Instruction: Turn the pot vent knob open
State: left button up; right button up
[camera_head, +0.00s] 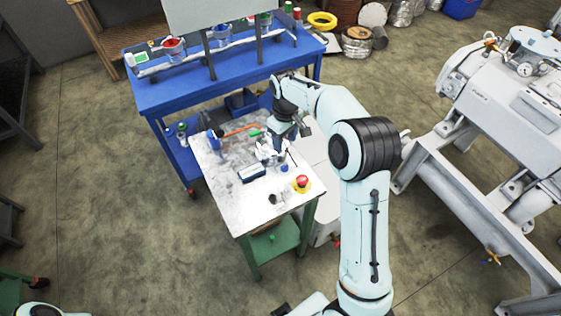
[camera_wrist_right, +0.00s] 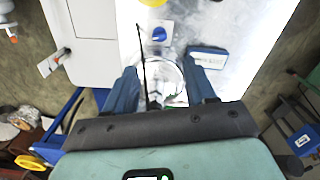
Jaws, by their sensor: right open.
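My right gripper (camera_head: 273,145) reaches down over the white worktable (camera_head: 240,215). In the right wrist view its two blue fingers (camera_wrist_right: 163,80) are spread apart. A pale, round, shiny thing (camera_wrist_right: 170,72) shows between and beyond them; it may be the pot, but glare blurs its outline. I cannot tell whether the fingers touch it, and no vent knob shows clearly on it. A blue knob on a small white plate (camera_wrist_right: 159,34) sits on the table beyond the fingers. My left gripper is not in view.
A blue-edged box (camera_wrist_right: 208,58) lies near the gripper. A blue bench (camera_head: 165,100) stands behind the table. A large white machine (camera_head: 515,105) is at the right.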

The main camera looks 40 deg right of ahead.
aim_at(285, 165)
notch_tip(285, 165, down, 13)
jog(key=shift+r+b, duration=0.2)
jog(key=shift+b, duration=0.1)
